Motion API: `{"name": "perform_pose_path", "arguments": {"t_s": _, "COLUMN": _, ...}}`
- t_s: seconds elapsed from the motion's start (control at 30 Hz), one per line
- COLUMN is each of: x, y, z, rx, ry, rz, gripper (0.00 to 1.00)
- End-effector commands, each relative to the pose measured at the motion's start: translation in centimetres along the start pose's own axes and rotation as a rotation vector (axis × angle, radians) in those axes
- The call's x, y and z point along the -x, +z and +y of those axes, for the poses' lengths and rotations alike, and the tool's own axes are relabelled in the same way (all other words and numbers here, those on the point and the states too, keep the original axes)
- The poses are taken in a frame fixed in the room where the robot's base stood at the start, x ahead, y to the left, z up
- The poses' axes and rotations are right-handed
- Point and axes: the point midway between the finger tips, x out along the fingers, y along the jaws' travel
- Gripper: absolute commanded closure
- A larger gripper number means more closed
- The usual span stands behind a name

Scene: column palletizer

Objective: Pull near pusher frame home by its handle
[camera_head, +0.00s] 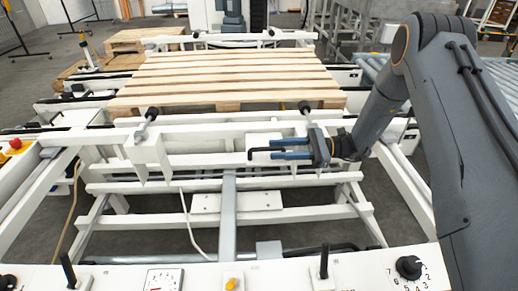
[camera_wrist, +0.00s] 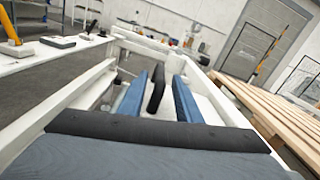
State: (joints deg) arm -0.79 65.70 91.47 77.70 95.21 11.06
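The near pusher frame (camera_head: 205,131) is a white bar across the near side of the pallet, with black-tipped rods at both ends. Its black handle (camera_head: 256,151) sticks out at the middle right. My gripper (camera_head: 276,149) reaches in from the right, its two blue fingers level with the handle. In the wrist view the dark handle (camera_wrist: 156,88) stands between the blue fingers of my gripper (camera_wrist: 157,97), with a gap visible on each side. The gripper is open around the handle. Where the handle joins the frame is partly hidden.
A wooden pallet (camera_head: 230,78) lies just beyond the frame. A white control panel (camera_head: 205,277) with levers and a knob runs along the near edge. White rails and cross beams fill the space below. A red button (camera_head: 15,143) sits at the left.

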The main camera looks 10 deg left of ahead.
Motion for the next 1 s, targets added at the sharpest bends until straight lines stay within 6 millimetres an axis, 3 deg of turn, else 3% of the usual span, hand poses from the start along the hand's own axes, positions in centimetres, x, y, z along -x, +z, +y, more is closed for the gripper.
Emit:
{"name": "perform_pose_path", "arguments": {"t_s": 0.1, "x": -2.8, "y": 0.4, "z": 0.1, "rx": 0.0, "ry": 0.009, "rz": -0.001, "gripper": 0.69}}
{"name": "perform_pose_path", "arguments": {"t_s": 0.3, "x": -5.5, "y": 0.3, "z": 0.1, "rx": 0.0, "ry": 0.006, "rz": 0.0, "gripper": 0.69}}
{"name": "perform_pose_path", "arguments": {"t_s": 0.77, "x": -6.8, "y": 0.3, "z": 0.0, "rx": 0.001, "ry": 0.004, "rz": 0.0, "gripper": 0.69}}
{"name": "perform_pose_path", "arguments": {"t_s": 0.97, "x": -6.8, "y": 0.3, "z": 0.0, "rx": 0.001, "ry": 0.005, "rz": 0.001, "gripper": 0.99}}
{"name": "perform_pose_path", "arguments": {"t_s": 1.0, "x": -6.8, "y": 0.3, "z": 0.0, "rx": 0.001, "ry": 0.004, "rz": 0.001, "gripper": 1.0}}
